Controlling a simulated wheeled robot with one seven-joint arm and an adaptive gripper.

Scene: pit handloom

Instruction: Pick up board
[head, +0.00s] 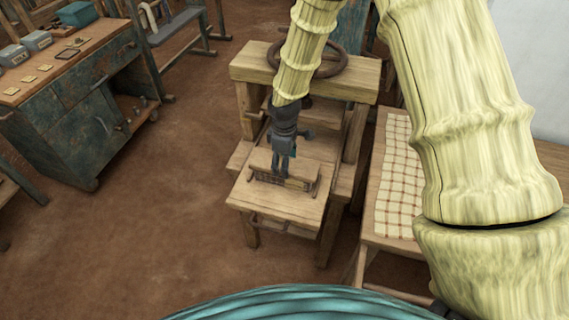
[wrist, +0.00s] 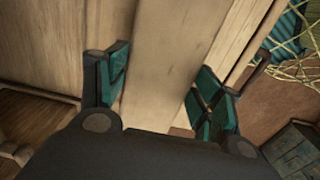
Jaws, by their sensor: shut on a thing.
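The board, a pale brown wooden piece (head: 302,171), shows in the head view on the low shelf of a wooden press-like stand. My gripper (head: 282,172) reaches down over its middle from above, with its dark fingers at the board. In the wrist view the pale plank (wrist: 165,75) runs between the two teal fingers of my gripper (wrist: 160,90), one on each side. My gripper is shut on the board. Its underside is hidden, and I cannot tell whether it is clear of the shelf.
The wooden stand (head: 350,84) has a thick top beam with a round wheel (head: 322,58) on it, close behind my gripper. A table with checked cloth (head: 395,175) stands to the right. A worn teal workbench (head: 75,135) is at left. The brown floor between is clear.

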